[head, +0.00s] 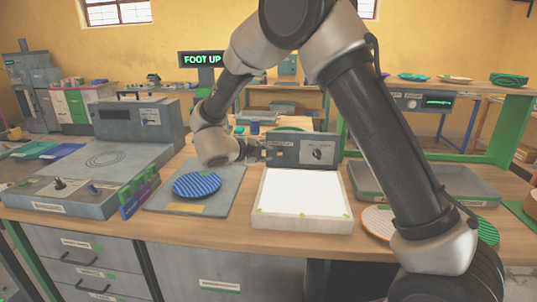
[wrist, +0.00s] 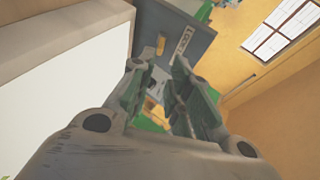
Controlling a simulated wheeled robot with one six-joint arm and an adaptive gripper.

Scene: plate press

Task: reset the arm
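My gripper (head: 262,151) points right in the head view, in front of the grey control panel (head: 290,153) behind the white-topped box. In the wrist view my gripper (wrist: 162,64) shows two fingers with a gap between them and nothing held. The grey panel (wrist: 190,40) with a yellow part lies beyond the fingertips. I cannot tell whether they touch it. My arm reaches up and over from the lower right, bent at the elbow. A blue striped plate (head: 197,184) lies on a grey board to the left, below my wrist.
The white-topped box (head: 302,200) stands below and right of my gripper, and its white top (wrist: 60,100) fills the left of the wrist view. A grey tray (head: 470,187) and an orange-rimmed plate (head: 374,222) are at right. A "FOOT UP" sign (head: 202,59) stands behind.

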